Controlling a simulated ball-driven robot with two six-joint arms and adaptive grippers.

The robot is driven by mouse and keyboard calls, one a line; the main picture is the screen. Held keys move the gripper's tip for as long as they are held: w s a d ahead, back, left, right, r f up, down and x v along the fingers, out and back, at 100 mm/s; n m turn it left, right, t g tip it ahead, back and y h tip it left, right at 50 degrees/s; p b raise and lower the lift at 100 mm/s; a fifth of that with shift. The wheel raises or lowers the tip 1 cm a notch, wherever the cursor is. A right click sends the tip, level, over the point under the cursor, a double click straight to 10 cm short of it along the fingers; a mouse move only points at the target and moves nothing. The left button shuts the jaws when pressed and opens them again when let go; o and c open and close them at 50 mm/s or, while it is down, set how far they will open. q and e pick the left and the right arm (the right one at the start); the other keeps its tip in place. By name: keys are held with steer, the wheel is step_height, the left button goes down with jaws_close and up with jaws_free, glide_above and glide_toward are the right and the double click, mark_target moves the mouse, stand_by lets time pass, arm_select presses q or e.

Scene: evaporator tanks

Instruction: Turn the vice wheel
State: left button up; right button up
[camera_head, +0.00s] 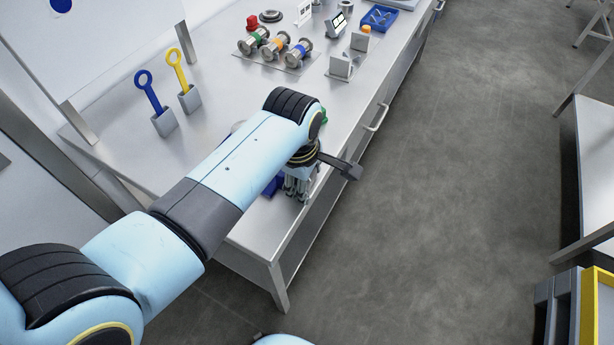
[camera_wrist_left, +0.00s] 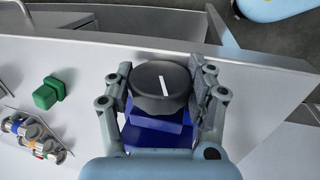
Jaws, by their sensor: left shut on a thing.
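The vice wheel is a dark grey round knob (camera_wrist_left: 160,87) with a white line on top, seen in the left wrist view. It sits on a blue vice body (camera_wrist_left: 158,132) on the metal table. My left gripper (camera_wrist_left: 162,84) is shut on the wheel, with one finger on each side of it. In the head view my left gripper (camera_head: 298,186) points down at the near end of the table, and my arm hides the wheel. A bit of the blue vice (camera_head: 271,186) shows beside the gripper. My right gripper is not in view.
A green block (camera_wrist_left: 48,92) stands near the vice. Blue (camera_head: 150,92) and yellow (camera_head: 181,70) ring-handled tools stand in holders on the metal table (camera_head: 222,98). Several metal cylinders with coloured bands (camera_head: 276,48) lie farther back. Open floor (camera_head: 460,190) is on the right.

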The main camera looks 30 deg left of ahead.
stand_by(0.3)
arm_select(q)
steer(key=o, duration=1.2)
